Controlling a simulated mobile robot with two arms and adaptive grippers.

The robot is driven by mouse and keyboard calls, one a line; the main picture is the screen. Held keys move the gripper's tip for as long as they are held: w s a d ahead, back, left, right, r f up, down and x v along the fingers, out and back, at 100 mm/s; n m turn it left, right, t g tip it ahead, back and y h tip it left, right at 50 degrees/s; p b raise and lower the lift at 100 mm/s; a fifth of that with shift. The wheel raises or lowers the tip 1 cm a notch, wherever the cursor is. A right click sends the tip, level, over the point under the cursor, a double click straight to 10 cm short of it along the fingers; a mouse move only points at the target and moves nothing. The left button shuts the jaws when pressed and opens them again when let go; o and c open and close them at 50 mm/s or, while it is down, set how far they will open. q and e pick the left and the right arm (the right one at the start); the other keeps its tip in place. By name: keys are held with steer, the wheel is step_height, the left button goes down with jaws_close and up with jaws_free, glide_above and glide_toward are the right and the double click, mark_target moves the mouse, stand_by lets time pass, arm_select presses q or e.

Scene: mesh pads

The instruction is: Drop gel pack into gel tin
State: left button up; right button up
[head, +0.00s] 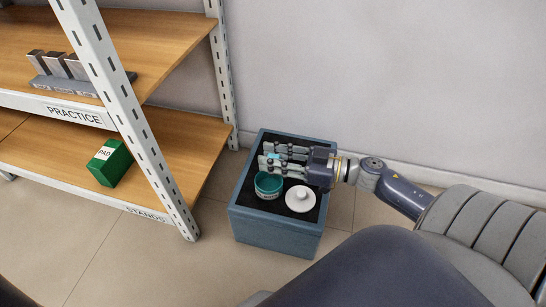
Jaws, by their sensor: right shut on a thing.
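My right gripper (270,156) reaches in from the right over a blue-grey cabinet (277,232). It is shut on a small light-blue piece, seemingly the gel pack (274,156), mostly hidden between the fingers. The teal round tin (268,190), seemingly the gel tin, stands open on the cabinet's dark top, just below the fingers in the picture. The gripper appears to be above the tin and apart from it; the exact height is hard to tell. My left gripper is not in view.
A white round lid with a knob (300,200) lies right of the tin. A metal shelf (190,140) stands at left, holding a green PAD box (112,168) and a rack of grey blocks (70,72). A wall is behind the cabinet.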

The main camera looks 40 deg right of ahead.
steer(key=o, duration=1)
steer(key=shift+o, duration=0.2)
steer(key=v, duration=1.2)
